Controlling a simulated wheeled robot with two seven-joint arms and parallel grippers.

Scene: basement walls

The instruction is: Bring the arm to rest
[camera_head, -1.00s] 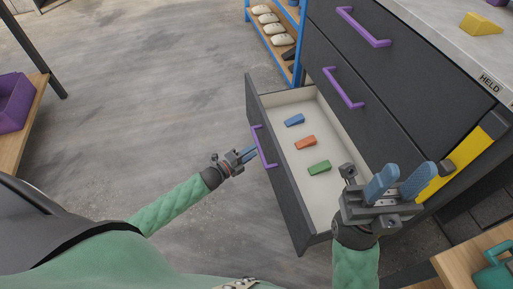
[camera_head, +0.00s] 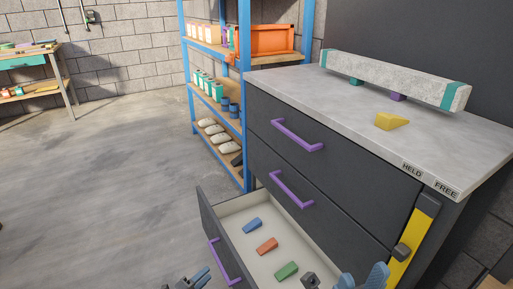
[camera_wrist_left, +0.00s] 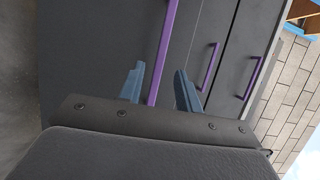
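The open bottom drawer (camera_head: 206,220) of the dark cabinet holds a blue wedge (camera_head: 252,225), an orange wedge (camera_head: 267,246) and a green wedge (camera_head: 287,270). My left gripper (camera_head: 204,275) is beside its purple handle (camera_head: 222,264), at the lower picture edge. In the left wrist view its blue fingers (camera_wrist_left: 158,88) are spread, with the purple handle (camera_wrist_left: 163,50) lined up between them; I cannot tell whether they touch it. My right gripper (camera_head: 362,279) is at the bottom edge, its blue fingers apart and empty, its lower part cut off.
A yellow wedge (camera_head: 391,121) and a grey beam (camera_head: 395,80) on small blocks are on the cabinet top (camera_head: 345,110), by HELD and FREE labels. A blue shelf rack (camera_head: 188,90) stands behind. A workbench (camera_head: 62,80) is far left. The floor (camera_head: 110,190) between is clear.

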